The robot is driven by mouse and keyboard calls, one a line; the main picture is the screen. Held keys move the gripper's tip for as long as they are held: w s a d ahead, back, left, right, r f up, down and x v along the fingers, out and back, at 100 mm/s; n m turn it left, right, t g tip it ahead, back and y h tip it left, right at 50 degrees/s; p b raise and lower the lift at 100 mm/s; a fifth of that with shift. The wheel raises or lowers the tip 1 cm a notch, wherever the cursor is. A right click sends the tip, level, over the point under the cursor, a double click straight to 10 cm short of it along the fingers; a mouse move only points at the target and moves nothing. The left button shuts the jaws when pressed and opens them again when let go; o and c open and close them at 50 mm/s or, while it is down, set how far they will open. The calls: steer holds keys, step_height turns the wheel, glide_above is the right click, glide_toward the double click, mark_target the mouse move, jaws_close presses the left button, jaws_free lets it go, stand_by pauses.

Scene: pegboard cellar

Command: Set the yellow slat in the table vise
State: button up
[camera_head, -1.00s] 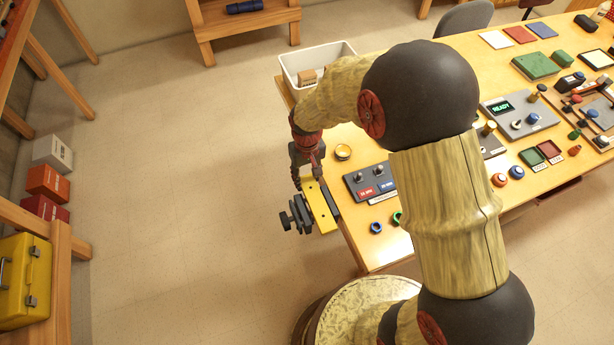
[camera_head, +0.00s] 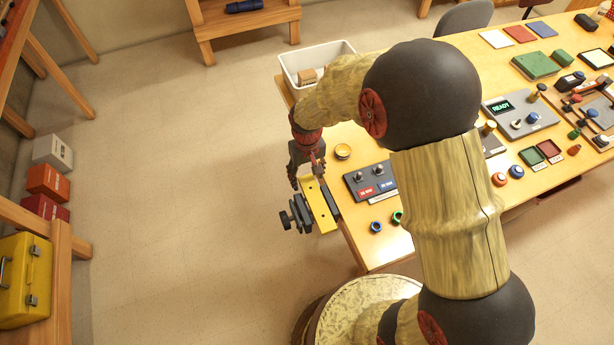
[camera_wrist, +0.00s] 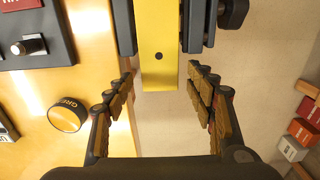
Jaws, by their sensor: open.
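The yellow slat (camera_head: 320,204) sits between the dark jaws of the table vise (camera_head: 298,213) at the table's left edge. In the wrist view the slat (camera_wrist: 159,45) stands between the two vise jaws (camera_wrist: 196,25), and its near end with a small dark hole sticks out toward me. My gripper (camera_head: 307,178) is at the slat's far end in the head view. In the wrist view my gripper (camera_wrist: 160,90) is open, with one finger on each side of the slat's end and a gap on both sides. Its fingers do not touch the slat.
A yellow round piece (camera_head: 343,151) and a switch panel (camera_head: 369,181) lie on the table near the vise. A white bin (camera_head: 318,63) stands at the table's far left corner. Blue and green rings (camera_head: 376,227) lie near the front edge. Open floor (camera_head: 180,180) is left of the vise.

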step_height(320, 180, up, 12)
steer(key=p, duration=0.3)
steer(key=s+d+r+m+t, duration=0.1)
steer(key=s+d+r, duration=0.25)
steer(key=r, duration=0.45)
steer(key=s+d+r+m+t, duration=0.1)
steer(key=s+d+r+t, duration=0.15)
steer(key=d+r, duration=0.35)
steer(key=s+d+r+t, duration=0.1)
steer(key=s+d+r, duration=0.1)
steer(key=s+r, duration=0.2)
steer(key=s+d+r+m+t, duration=0.1)
steer(key=s+r, duration=0.3)
steer(key=s, duration=0.6)
steer(key=shift+d, duration=0.9)
